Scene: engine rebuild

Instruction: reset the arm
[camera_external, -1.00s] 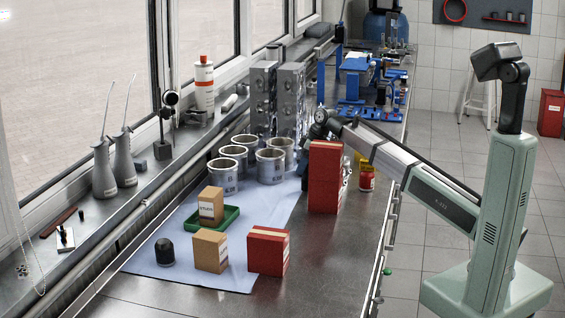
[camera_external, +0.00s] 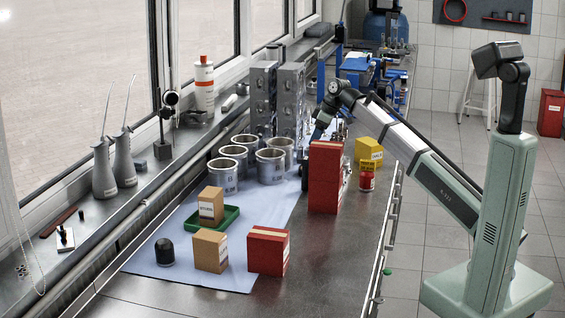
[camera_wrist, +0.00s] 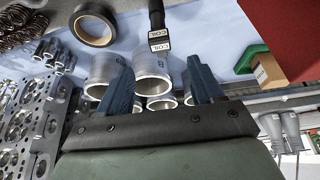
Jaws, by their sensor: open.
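My gripper shows in the wrist view (camera_wrist: 160,78) with its two dark blue fingers spread apart and nothing between them gripped. In the external view my arm reaches over the bench, its wrist above and behind a tall red box (camera_external: 325,178). The gripper hangs down there, partly hidden by that box, near the right edge of the blue cloth (camera_external: 185,245). Several metal cylinder liners (camera_external: 270,165) stand just left of it; they also show beyond the fingers in the wrist view (camera_wrist: 152,72).
A yellow box (camera_external: 369,151) and a red can (camera_external: 366,181) stand right of the tall red box. A green tray (camera_external: 222,219) carries a brown box (camera_external: 211,205). A COIL-labelled part (camera_wrist: 158,35) and black tape roll (camera_wrist: 95,27) lie near the gripper.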

